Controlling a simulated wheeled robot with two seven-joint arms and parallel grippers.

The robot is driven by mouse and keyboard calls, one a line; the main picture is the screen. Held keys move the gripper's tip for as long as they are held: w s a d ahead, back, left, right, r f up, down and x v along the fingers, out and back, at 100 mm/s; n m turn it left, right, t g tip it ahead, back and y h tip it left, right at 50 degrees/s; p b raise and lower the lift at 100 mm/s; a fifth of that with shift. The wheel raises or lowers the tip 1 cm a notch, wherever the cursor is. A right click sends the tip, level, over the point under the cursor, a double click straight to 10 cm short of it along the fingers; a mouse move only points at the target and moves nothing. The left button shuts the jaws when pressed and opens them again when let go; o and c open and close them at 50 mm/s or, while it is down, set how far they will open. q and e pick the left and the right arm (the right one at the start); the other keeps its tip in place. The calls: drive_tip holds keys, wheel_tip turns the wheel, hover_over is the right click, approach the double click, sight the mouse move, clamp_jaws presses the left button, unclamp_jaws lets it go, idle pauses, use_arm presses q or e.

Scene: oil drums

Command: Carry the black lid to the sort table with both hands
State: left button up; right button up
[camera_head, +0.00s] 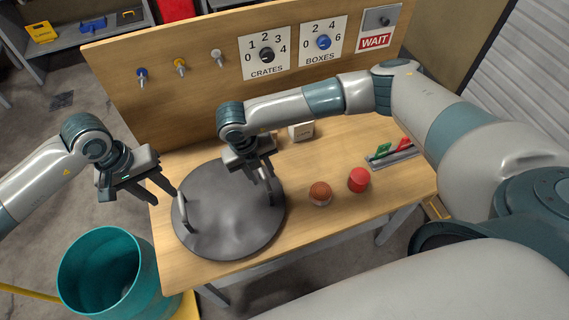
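The black lid (228,225) is a round dark grey disc lying flat on the wooden table, with an upright metal handle on each side. My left gripper (163,197) is just off the lid's left edge, beside the left handle (183,214). Its two fingers are apart with nothing between them. My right gripper (266,184) is over the lid's upper right part, with its fingers pointing down at the right handle (275,187). The fingers partly hide that handle, and I cannot tell whether they close on it.
The wooden table (330,225) also holds a red cylinder (358,180), a brownish-red round item (320,193), a small pale box (301,131) and a grey tray (396,155). A board with knobs stands behind. A teal drum (105,270) stands on the floor at lower left.

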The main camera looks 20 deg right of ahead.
wheel_tip(320, 180, up, 9)
drive_tip(key=a, duration=0.1)
drive_tip(key=shift+a, duration=0.4)
drive_tip(key=shift+f, duration=0.1)
